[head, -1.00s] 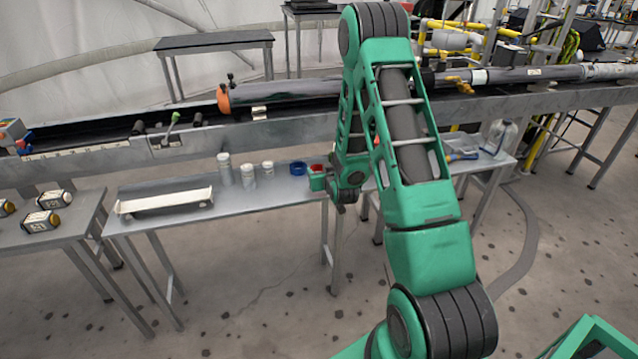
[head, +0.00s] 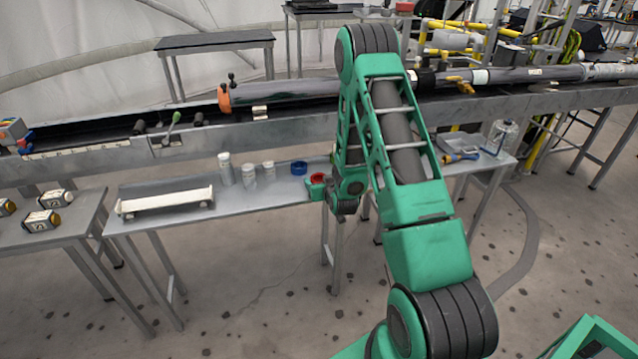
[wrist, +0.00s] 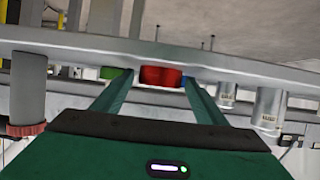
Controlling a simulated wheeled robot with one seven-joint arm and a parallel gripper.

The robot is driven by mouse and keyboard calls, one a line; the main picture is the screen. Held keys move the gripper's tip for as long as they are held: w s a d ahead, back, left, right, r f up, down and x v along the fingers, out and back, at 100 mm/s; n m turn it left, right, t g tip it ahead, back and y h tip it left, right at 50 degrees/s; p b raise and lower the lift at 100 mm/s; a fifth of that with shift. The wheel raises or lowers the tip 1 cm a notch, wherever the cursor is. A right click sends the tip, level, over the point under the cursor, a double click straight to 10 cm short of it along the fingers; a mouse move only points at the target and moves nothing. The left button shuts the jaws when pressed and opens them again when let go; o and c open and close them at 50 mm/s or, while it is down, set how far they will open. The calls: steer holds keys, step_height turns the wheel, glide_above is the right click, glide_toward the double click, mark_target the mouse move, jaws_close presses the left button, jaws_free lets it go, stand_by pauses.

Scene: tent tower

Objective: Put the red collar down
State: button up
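The red collar (head: 317,178) is a short ring near the front edge of the long grey bench (head: 250,197). In the wrist view the red collar (wrist: 161,76) fills most of the space between the two fingers (wrist: 160,80). I cannot tell whether its underside touches the bench. The far finger is largely hidden in the head view.
A blue collar (head: 299,168) stands just left of the gripper. A green piece (wrist: 113,73) shows at the other side in the wrist view. A conveyor (head: 280,125) runs behind.

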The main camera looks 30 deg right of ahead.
steer(key=v, duration=1.1)
steer(key=shift+s+a+r, duration=0.15)
steer(key=shift+s+a, duration=0.05)
steer(key=shift+s, duration=0.1)
steer(key=shift+r, duration=0.1)
stand_by(0.3)
